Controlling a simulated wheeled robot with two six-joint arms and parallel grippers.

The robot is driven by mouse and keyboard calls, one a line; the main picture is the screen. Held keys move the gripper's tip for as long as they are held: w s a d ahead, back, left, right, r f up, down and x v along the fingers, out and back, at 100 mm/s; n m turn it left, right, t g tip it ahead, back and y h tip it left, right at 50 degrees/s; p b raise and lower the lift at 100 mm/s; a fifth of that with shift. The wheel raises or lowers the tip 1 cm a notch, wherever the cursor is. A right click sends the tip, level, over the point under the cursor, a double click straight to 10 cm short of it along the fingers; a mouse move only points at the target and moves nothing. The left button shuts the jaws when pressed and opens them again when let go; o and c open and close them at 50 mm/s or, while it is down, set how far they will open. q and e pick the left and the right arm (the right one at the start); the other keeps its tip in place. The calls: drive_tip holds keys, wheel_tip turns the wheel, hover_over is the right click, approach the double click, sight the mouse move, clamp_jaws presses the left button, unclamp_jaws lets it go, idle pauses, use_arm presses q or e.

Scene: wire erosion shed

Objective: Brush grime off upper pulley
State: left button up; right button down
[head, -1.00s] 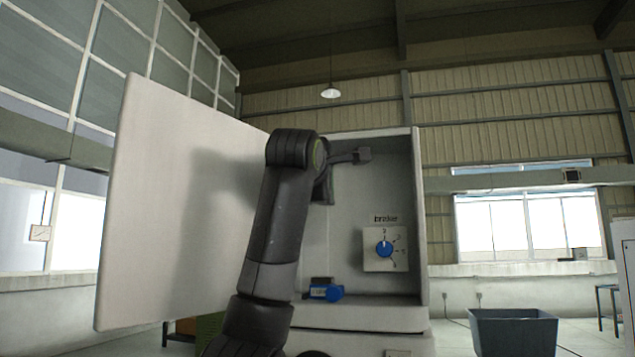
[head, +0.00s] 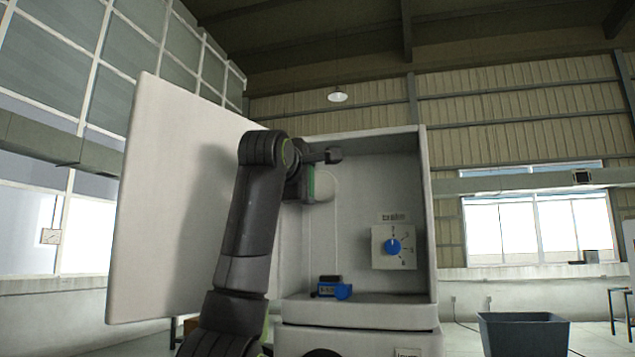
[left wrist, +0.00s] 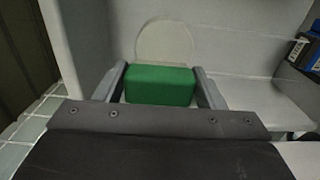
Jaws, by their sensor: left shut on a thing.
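My left gripper (left wrist: 160,88) is shut on a green block (left wrist: 160,85), apparently the brush; no bristles show. The block also shows as a green sliver in the head view (head: 311,184), with the left gripper (head: 306,186) mostly hidden behind my arm. A pale round disc, the upper pulley (left wrist: 166,41), is just beyond the block in the left wrist view, its lower part hidden. In the head view the pulley (head: 323,186) shows partly beside the gripper, on the cabinet's back wall. I cannot tell whether block and pulley touch. My right gripper is out of view.
The open cabinet (head: 432,215) has its door (head: 160,230) swung out at left. A brake dial (head: 393,247) is on the back wall. A blue and black object (head: 329,287) lies on the cabinet floor. A grey bin (head: 525,335) stands at right.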

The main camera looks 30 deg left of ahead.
use_arm(q)
drive_tip(key=shift+s+a, duration=0.1)
drive_tip(key=shift+a, duration=0.4)
drive_tip(key=shift+s+d, duration=0.1)
drive_tip(key=shift+d, duration=0.05)
drive_tip(key=shift+b+v, duration=2.05)
drive_tip(key=shift+v, duration=0.8)
